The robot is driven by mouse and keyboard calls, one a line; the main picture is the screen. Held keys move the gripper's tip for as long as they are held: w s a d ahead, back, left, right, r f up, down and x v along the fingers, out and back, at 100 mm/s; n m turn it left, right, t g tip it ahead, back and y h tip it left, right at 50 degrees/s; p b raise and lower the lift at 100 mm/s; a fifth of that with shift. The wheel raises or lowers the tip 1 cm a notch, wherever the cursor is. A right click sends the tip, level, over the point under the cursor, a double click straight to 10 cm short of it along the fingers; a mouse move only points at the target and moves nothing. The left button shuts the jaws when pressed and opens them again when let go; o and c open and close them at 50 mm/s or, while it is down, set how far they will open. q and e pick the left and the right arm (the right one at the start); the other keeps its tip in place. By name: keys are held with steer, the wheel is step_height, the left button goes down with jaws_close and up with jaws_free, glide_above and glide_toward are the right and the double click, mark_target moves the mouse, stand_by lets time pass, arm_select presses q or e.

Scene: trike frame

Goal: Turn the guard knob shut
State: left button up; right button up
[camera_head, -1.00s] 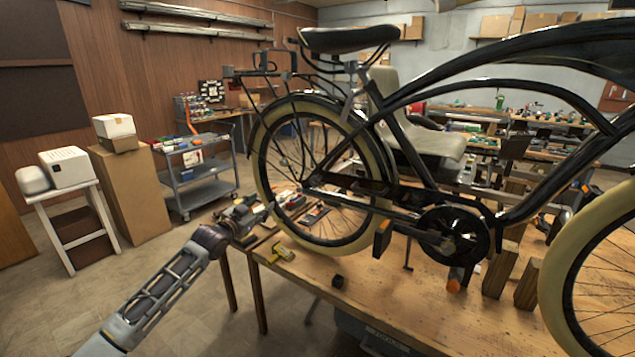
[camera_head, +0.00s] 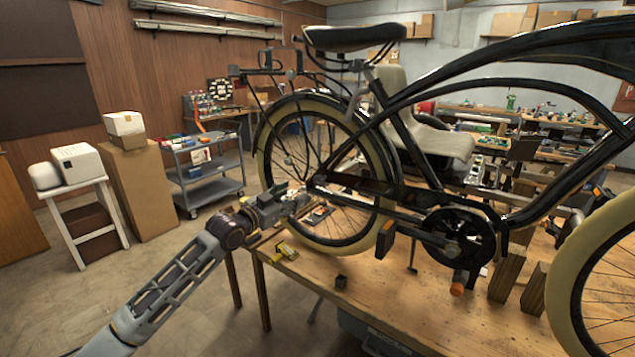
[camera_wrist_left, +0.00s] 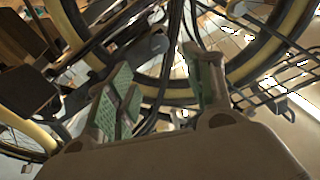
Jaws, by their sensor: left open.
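A black bicycle-like trike frame (camera_head: 405,120) stands over the wooden workbench, with a cream-tyred rear wheel (camera_head: 262,158) at its left. My left gripper (camera_head: 298,198) is at the lower left of this wheel, close to the hub area, and looks empty. In the left wrist view its two green-padded fingers (camera_wrist_left: 165,88) are spread apart, with the wheel, spokes and dark frame tubes beyond them. A small round grey part (camera_wrist_left: 158,43) shows beyond the fingers; I cannot tell whether it is the guard knob. I cannot pick out the knob in the head view. My right gripper is out of view.
A pedal (camera_head: 385,240) and crank hang low over the bench. A grey cart (camera_head: 205,175) stands behind at the left.

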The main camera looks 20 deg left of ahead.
arm_select(q)
steer(key=shift+w, duration=0.1)
steer(key=p, duration=0.1)
glide_toward(317, 181)
steer(key=shift+x, duration=2.15)
steer(key=shift+w+d, duration=0.15)
steer(key=shift+w, duration=0.6)
steer(key=shift+p+x, duration=0.35)
steer(key=shift+x, duration=1.3)
steer(key=shift+w+d, duration=0.2)
steer(key=shift+w, duration=0.4)
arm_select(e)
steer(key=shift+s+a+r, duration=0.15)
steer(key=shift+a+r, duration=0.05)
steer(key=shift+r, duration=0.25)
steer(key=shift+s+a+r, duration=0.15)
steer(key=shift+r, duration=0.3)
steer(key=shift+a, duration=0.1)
